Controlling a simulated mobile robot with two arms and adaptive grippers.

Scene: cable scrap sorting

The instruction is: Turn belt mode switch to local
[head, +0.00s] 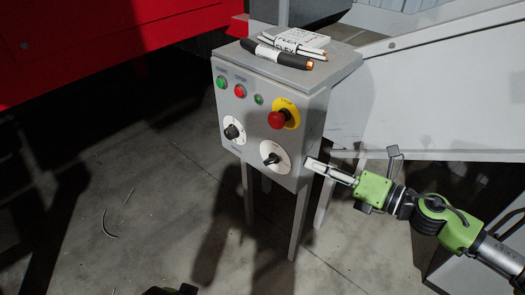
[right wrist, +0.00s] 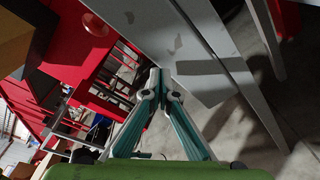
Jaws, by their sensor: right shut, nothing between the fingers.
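A grey control box (head: 314,120) stands on legs in the head view. Its front has two black rotary switches on white round plates, an upper-left one (head: 232,131) and a lower-right one (head: 271,158). Their labels are too small to read, so I cannot tell which is the belt mode switch or its setting. My right gripper (head: 311,163) is shut and empty, at the right edge of the box near the lower-right switch. Contact is unclear. Its closed fingertips also show in the right wrist view (right wrist: 161,82). My left gripper's fingers are not visible.
The box front also has a red emergency stop (head: 278,119) on yellow, a green button (head: 221,83) and a red button (head: 240,91). A large grey panel (head: 430,100) rises behind, right.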

